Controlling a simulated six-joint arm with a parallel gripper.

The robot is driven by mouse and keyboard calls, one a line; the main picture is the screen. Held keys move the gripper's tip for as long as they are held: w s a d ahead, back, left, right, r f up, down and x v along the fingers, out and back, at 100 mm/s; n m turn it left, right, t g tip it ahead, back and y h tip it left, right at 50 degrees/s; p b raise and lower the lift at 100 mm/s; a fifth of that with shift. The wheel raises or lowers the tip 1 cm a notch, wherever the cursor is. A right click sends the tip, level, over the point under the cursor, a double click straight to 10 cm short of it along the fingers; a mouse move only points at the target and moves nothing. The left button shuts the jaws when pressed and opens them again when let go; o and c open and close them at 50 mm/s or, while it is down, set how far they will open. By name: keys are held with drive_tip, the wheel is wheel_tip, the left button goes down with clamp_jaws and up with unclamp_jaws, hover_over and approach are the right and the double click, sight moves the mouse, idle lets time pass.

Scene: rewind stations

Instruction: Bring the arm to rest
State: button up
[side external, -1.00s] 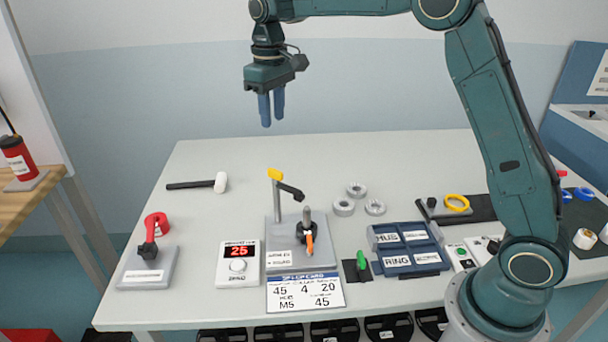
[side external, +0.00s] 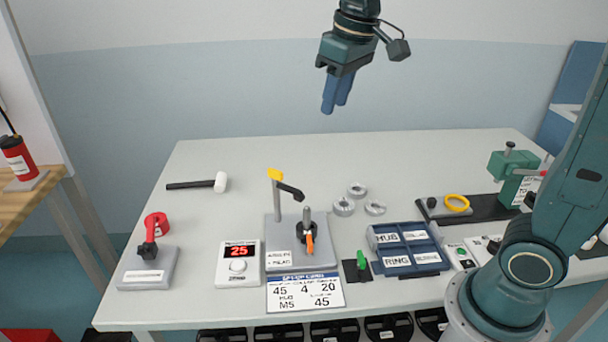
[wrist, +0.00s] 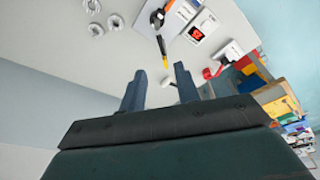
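My gripper (side external: 337,92) hangs high above the far part of the table (side external: 420,150), well clear of everything on it. Its two blue fingers point down and slightly to the left. In the wrist view the fingers (wrist: 160,88) stand apart with nothing held between them, so it is open and empty. The wrist view looks down over the tabletop at an angle.
A fixture (side external: 290,245) with a yellow-tipped post stands mid-table, with several grey rings (side external: 343,207) behind it. A blue bin (side external: 408,248) and a green clamp unit (side external: 515,172) are at right. The air around my gripper is free.

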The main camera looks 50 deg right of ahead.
drive_tip(key=s+f+t, duration=0.1)
drive_tip(key=s+f, duration=0.2)
drive_tip(key=s, duration=0.6)
drive_tip(key=s+f+t, duration=0.2)
drive_tip(key=s, duration=0.7)
drive_tip(key=shift+f+m, duration=0.4)
